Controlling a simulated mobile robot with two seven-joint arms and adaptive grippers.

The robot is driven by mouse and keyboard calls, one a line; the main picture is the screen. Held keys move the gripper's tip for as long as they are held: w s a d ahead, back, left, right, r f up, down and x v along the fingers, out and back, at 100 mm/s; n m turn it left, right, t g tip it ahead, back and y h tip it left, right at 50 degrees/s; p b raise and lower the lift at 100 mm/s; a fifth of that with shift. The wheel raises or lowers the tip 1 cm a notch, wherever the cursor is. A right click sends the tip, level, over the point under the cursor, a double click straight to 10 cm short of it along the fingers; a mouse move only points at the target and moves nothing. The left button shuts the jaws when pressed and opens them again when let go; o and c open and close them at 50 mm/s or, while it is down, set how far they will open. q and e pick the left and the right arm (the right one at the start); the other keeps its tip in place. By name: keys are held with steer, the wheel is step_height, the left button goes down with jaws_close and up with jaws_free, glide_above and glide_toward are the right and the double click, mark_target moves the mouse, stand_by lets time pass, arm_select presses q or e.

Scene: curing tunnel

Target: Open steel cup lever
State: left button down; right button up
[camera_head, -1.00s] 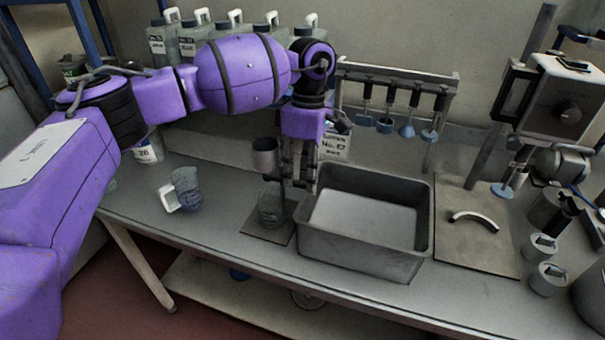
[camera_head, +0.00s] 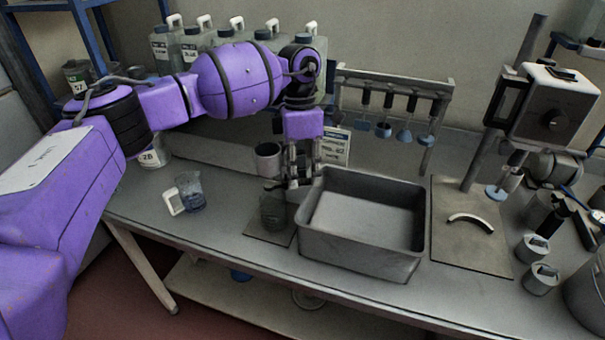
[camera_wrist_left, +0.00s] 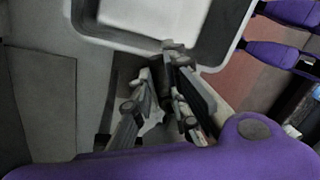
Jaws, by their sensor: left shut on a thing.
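The steel cup (camera_head: 267,155) stands upright on a stand on the bench in the head view, above a glass beaker (camera_head: 272,212). The fingers hide most of the lever. In the left wrist view the gripper (camera_wrist_left: 158,62) shows its fingers around something dark. The lever's angle cannot be told. My right gripper is not in view.
A grey basin (camera_head: 420,215) stands close to the right of the gripper. A second beaker (camera_head: 190,190) and a small white device (camera_head: 173,201) lie to the left. A tool rack (camera_head: 395,80) and several canisters (camera_head: 237,45) stand behind. A curved handle (camera_head: 470,218) lies on a board at the right.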

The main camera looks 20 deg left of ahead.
arm_select(q)
steer(key=n, duration=0.2)
steer(key=w+a+n+p, duration=0.1)
steer(key=n, duration=0.1)
steer(key=n+p, duration=0.1)
steer(key=shift+w+a+r+n+t+h, duration=0.1)
steer(key=shift+w+a+n+t+h, duration=0.1)
steer(key=shift+a+n+t+h, duration=0.15)
steer(key=shift+n, duration=0.25)
steer(key=c, duration=1.7)
jaws_free()
steer(key=r, duration=0.4)
steer(key=w+a+r, duration=0.1)
steer(key=r, duration=0.2)
steer(key=a+r, duration=0.1)
steer(key=r, duration=0.3)
steer(key=shift+w+r, duration=0.15)
steer(key=shift+r, duration=0.2)
steer(key=shift+f, duration=0.1)
